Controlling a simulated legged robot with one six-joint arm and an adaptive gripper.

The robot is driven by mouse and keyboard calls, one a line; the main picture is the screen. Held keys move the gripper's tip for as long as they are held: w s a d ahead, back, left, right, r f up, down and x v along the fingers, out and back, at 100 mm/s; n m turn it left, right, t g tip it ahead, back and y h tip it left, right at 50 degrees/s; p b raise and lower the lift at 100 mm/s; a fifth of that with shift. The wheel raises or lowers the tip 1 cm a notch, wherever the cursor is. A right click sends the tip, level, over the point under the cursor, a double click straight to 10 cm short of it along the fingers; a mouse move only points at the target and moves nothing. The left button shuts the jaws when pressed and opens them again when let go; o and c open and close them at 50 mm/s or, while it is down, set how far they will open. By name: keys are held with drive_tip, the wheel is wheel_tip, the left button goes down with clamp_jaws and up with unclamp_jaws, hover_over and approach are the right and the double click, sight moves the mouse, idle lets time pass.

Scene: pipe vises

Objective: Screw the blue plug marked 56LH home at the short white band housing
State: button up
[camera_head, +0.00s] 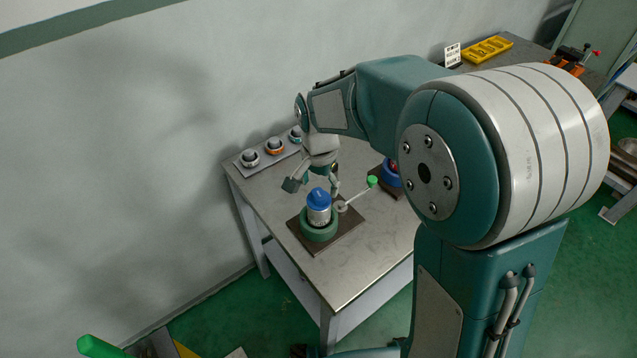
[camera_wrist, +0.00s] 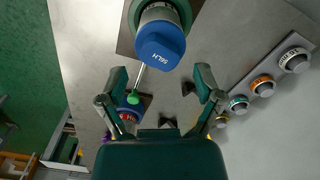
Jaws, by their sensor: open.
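The blue plug (camera_head: 319,195) sits on top of the upright housing with a pale band (camera_head: 319,214). In the wrist view the plug (camera_wrist: 162,48) shows the mark 56LH, and part of the pale housing (camera_wrist: 160,14) shows behind it. The housing stands in a green round vise (camera_head: 318,233) on a dark plate. My gripper (camera_head: 314,184) is open and empty, close to the plug, its fingers spread. In the wrist view the plug lies ahead of the fingertips (camera_wrist: 160,77), apart from both. Whether the plug's thread is engaged is hidden.
A rod with a green knob (camera_head: 372,181) extends right from the vise. A blue vise (camera_head: 391,176) stands behind at the right, partly behind my arm. A rack with white (camera_head: 249,158), orange (camera_head: 275,147) and teal (camera_head: 295,136) banded pieces lies along the wall. The table's front is clear.

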drive_tip(key=m, duration=0.3)
drive_tip(key=shift+f, duration=1.1)
